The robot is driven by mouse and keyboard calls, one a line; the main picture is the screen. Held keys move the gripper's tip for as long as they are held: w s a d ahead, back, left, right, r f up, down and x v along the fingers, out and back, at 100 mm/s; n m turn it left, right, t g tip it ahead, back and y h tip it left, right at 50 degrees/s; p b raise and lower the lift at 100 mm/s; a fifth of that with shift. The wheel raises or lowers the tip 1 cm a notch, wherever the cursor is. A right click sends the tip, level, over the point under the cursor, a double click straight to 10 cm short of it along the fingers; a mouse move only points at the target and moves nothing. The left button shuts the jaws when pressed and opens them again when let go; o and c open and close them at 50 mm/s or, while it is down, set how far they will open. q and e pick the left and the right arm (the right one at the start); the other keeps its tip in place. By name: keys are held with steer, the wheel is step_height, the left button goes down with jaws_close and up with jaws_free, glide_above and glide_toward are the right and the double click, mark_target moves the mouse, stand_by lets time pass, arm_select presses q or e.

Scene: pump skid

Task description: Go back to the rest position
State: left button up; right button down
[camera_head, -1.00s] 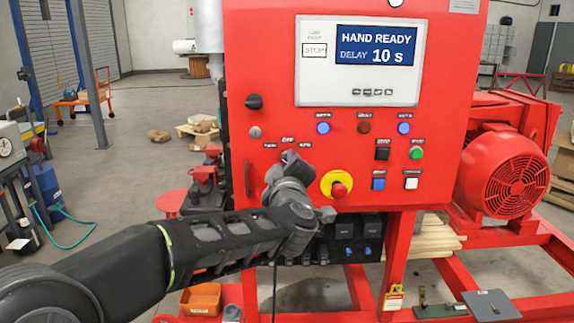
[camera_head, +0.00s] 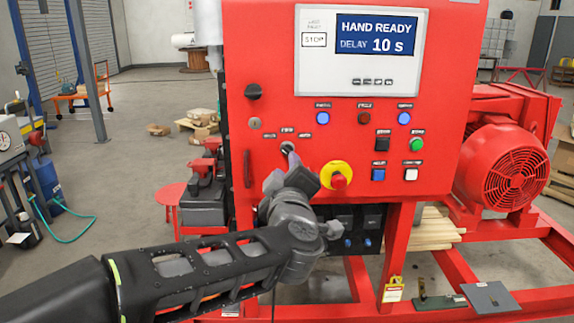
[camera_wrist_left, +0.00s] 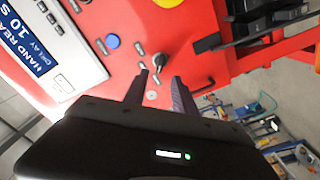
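The red control panel (camera_head: 350,140) stands in front of me, with a lit display (camera_head: 376,40) reading HAND READY, DELAY 10 s. Its rotary selector switch (camera_head: 288,147) is visible just above my left gripper (camera_head: 284,170). In the left wrist view, the fingers of my left gripper (camera_wrist_left: 160,78) are apart with nothing between them. The selector switch (camera_wrist_left: 158,62) is just beyond the fingertips and looks clear of them. My left arm comes in low from the left. My right gripper is not in view.
A yellow-ringed red emergency stop (camera_head: 338,178) is just right of the left gripper. A red motor (camera_head: 503,170) stands at the right. A red stool (camera_head: 170,195) and a blue drum (camera_head: 47,182) are at the left. Open floor (camera_head: 110,180) lies between.

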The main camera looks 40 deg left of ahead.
arm_select(q)
steer(key=shift+d+f, duration=0.1)
stand_by(0.5)
steer(key=w+d+f+m+t+h, duration=0.1)
steer(key=w+d+f+m+h, duration=0.7)
steer(key=d+f, duration=0.45)
steer(key=s+d+f+m+g+h, duration=0.15)
steer(key=d+f, duration=0.25)
steer(key=f, duration=0.6)
steer(key=d+f+m+g+h, duration=0.2)
steer(key=d+f, duration=0.1)
steer(key=f, duration=0.6)
steer(key=s+d+f+m+g+h, duration=0.1)
steer(key=s+d+f+m+g, duration=0.15)
steer(key=s+f, duration=0.45)
steer(key=s+d+f+m+g+h, duration=0.1)
steer(key=s+d+f+g+h, duration=0.2)
steer(key=f, duration=0.8)
steer(key=s+d+f+g, duration=0.2)
steer(key=s+f, duration=0.4)
steer(key=s, duration=0.3)
steer(key=s+d+f+g, duration=0.3)
steer(key=s+f, duration=0.4)
steer(key=s, duration=0.3)
steer(key=shift+d+m+g, duration=0.3)
steer(key=shift+d+m, duration=0.1)
steer(key=shift+d, duration=0.2)
steer(key=shift+w+r, duration=0.1)
